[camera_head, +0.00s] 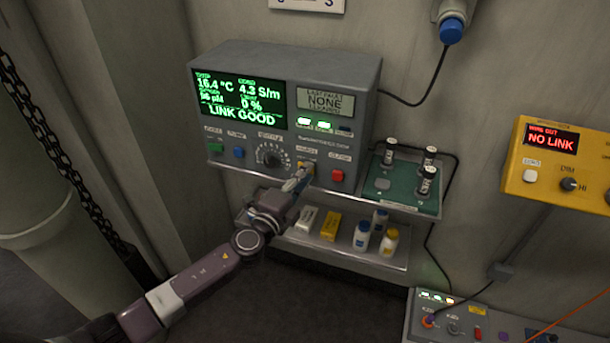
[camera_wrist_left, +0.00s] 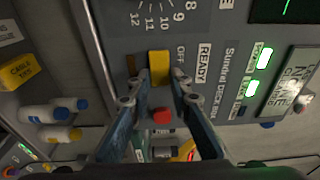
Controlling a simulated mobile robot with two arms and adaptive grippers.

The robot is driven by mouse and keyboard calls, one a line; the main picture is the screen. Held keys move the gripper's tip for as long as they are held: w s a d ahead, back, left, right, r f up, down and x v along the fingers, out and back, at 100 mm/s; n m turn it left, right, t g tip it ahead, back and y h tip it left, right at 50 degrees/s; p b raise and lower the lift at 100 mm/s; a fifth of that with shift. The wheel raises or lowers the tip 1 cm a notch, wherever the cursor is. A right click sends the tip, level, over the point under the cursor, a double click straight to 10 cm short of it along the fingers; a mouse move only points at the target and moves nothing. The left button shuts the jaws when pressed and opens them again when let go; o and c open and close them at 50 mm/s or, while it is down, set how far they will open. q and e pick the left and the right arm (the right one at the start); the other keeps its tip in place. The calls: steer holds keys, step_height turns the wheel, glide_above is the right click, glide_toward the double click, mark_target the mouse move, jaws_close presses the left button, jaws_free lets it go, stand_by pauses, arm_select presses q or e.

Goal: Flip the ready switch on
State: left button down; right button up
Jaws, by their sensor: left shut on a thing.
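The grey instrument box (camera_head: 283,58) on the wall carries the ready switch, a small yellow lever (camera_wrist_left: 158,66) beside the READY label (camera_wrist_left: 204,66) and the word OFF. In the head view the switch is mostly hidden behind my left gripper (camera_head: 299,177), which reaches the lower panel between the dial and the red button. In the left wrist view my left gripper (camera_wrist_left: 160,82) has one fingertip on each side of the yellow lever and is shut on it. The lever's exact position is hard to tell. My right gripper is not in view.
The box's screen (camera_head: 238,97) reads LINK GOOD. A round dial (camera_head: 270,155) and a red button (camera_head: 338,175) flank the gripper. A green tray (camera_head: 403,187) with black-and-white vials is at right. A lower shelf (camera_head: 340,252) holds bottles and small boxes. A yellow box (camera_head: 557,165) reads NO LINK.

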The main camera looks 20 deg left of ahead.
arm_select(q)
steer(key=shift+w+d+n+y, duration=0.15)
steer(key=shift+n+y, duration=0.4)
steer(key=shift+y, duration=0.35)
steer(key=shift+s+d+n+y, duration=0.1)
steer(key=shift+n+y, duration=0.45)
steer(key=shift+y, duration=0.35)
steer(key=c, duration=1.8)
jaws_free()
steer(key=shift+o, duration=0.2)
steer(key=s, duration=1.2)
steer(key=shift+d, duration=0.1)
